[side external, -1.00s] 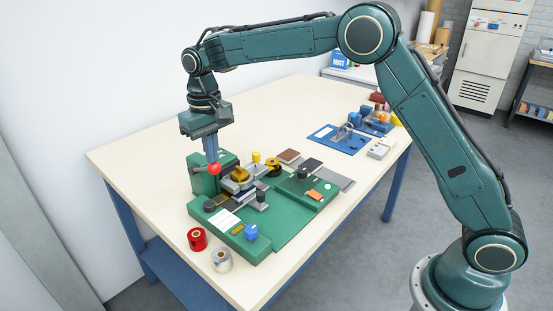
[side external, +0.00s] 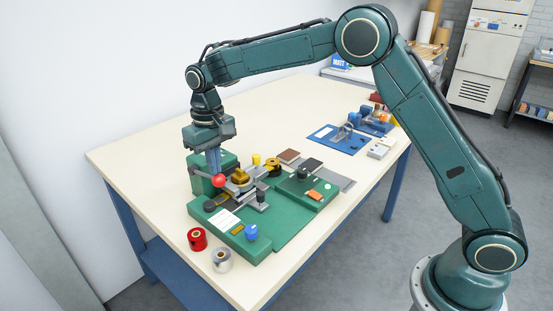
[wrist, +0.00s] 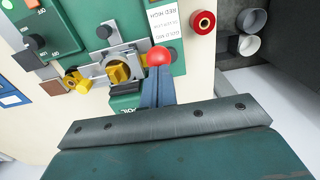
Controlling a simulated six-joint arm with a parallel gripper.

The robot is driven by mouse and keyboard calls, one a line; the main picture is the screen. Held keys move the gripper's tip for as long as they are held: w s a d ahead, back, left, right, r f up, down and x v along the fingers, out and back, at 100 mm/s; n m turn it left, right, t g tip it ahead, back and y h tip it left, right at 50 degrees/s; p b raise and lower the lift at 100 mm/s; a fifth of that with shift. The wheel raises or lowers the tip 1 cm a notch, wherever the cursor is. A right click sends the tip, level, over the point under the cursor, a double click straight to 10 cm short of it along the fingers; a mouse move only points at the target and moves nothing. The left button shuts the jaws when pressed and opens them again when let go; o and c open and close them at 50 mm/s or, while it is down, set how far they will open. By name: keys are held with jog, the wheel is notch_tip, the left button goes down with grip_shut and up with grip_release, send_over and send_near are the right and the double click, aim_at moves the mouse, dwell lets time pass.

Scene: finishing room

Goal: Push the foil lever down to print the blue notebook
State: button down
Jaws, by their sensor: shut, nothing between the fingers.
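The foil lever's red ball knob (side external: 218,181) sits at the front left of the green foil press (side external: 206,186). It also shows in the wrist view (wrist: 159,56). My gripper (side external: 216,171) is shut and empty. Its fingertips are at the top of the red ball and appear to touch it from above. In the wrist view my fingers (wrist: 157,80) reach up to the ball. The brass-coloured press head (side external: 240,176) stands just right of the ball. I cannot make out the blue notebook for certain; the head and lever cover the area under them.
A red foil roll (side external: 197,239) and a silver roll (side external: 222,260) stand at the table's front left. A blue knob (side external: 251,232) and a white label card (side external: 223,219) are on the green base. A blue board (side external: 339,139) lies farther back.

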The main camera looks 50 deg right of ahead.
aim_at(217, 181)
jog(key=shift+s+f, duration=0.15)
jog(key=shift+f, duration=2.55)
dwell(0.4)
jog(key=shift+w+r, duration=0.2)
jog(key=shift+r, duration=2.5)
jog(key=shift+w+r, duration=0.2)
jog(key=shift+r, duration=2.8)
